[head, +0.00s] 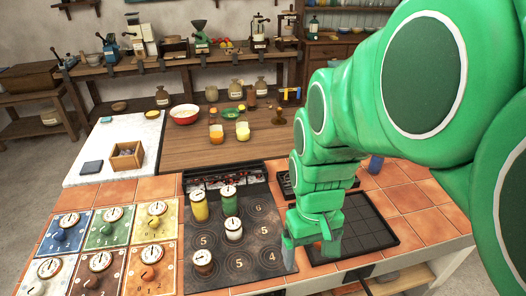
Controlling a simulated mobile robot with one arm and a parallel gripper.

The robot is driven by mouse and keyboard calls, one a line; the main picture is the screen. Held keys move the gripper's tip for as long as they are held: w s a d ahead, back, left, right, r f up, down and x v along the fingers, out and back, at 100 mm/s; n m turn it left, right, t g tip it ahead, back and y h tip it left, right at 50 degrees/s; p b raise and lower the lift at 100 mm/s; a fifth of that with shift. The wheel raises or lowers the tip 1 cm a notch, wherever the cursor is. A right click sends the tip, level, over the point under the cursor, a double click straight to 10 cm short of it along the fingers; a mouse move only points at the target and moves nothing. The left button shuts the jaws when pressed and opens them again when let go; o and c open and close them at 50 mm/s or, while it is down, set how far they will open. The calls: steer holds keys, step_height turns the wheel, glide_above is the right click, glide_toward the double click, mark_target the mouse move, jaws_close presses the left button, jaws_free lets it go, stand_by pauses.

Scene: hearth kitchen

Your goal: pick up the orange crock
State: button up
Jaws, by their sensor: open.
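I cannot make out an orange crock for certain. My gripper (309,248) is open, pointing down to the right of these crocks, over the edge between the hob and a black gridded tray (368,238). I see nothing held between its fingers. My arm hides part of the tray and counter.
Behind are a white board (95,165) with a wooden box (126,155), a red-rimmed bowl (184,114) and two glasses of colored liquid (242,131). The tiles (400,195) at right look mostly clear.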

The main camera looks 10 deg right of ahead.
steer(key=w+d+f, duration=0.4)
steer(key=w, duration=0.1)
steer(key=w+d+f+n+t, duration=0.1)
steer(key=w+d+f, duration=0.3)
steer(key=w+f, duration=0.1)
steer(key=w+d+f+n, duration=0.1)
steer(key=w+d+f, duration=0.3)
steer(key=w, duration=0.1)
steer(key=shift+w+d+f, duration=0.1)
steer(key=shift+w+f, duration=0.3)
steer(key=shift+w+d+f, duration=0.1)
steer(key=shift+d+f, duration=0.05)
steer(key=shift+f, duration=1.85)
steer(key=shift+w+d+f, duration=0.1)
steer(key=shift+d+f, duration=0.05)
steer(key=shift+f, duration=1.8)
steer(key=c, duration=1.3)
